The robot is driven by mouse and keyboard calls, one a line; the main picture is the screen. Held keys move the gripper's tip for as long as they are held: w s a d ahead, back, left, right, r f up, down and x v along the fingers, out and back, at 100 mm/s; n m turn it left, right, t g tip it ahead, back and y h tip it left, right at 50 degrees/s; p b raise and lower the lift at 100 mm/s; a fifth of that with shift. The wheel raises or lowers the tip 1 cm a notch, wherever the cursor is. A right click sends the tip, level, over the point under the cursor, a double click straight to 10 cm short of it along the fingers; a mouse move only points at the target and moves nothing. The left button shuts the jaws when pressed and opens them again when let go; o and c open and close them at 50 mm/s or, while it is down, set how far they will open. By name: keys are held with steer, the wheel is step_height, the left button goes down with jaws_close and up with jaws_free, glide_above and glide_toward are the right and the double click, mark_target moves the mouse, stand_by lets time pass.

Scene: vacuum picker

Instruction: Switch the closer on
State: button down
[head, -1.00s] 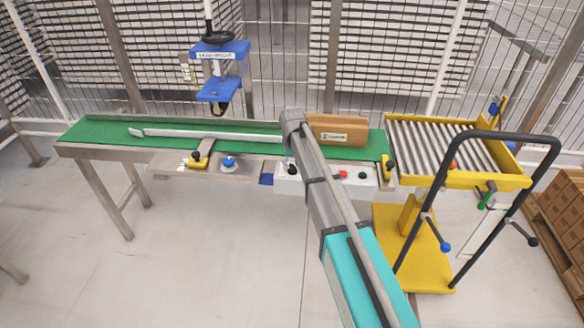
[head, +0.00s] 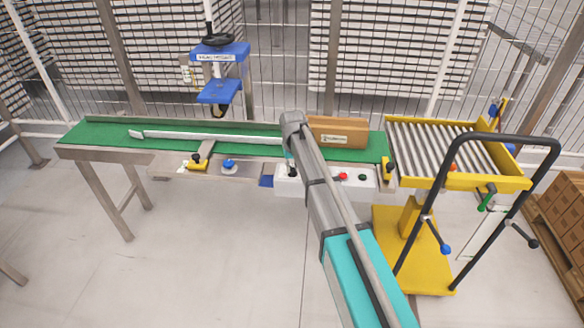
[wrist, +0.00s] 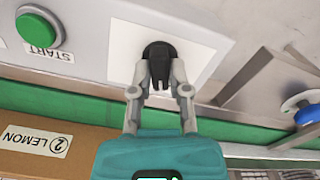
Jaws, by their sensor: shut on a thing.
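A black rotary knob (wrist: 158,58) sits on a white plate on the control panel in the wrist view. My gripper (wrist: 159,86) is shut on this knob, with one finger on each side of its grip bar. In the head view the knob (head: 292,171) shows at the left end of the white control box, below the end of my arm. My arm partly covers the box, and my fingers are mostly hidden there. The blue machine (head: 221,70) with a black handwheel stands behind the conveyor.
A green START button (wrist: 40,31) is beside the plate. A red button (head: 343,176) is on the same box. A brown carton (head: 338,132), labelled LEMON, stands on the green belt (head: 105,134) behind the box. A yellow roller cart (head: 460,181) is at the right.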

steer(key=shift+m, duration=0.4)
steer(key=m, duration=0.3)
steer(key=shift+m, duration=0.3)
steer(key=m, duration=0.4)
steer(key=c, duration=0.6)
jaws_free()
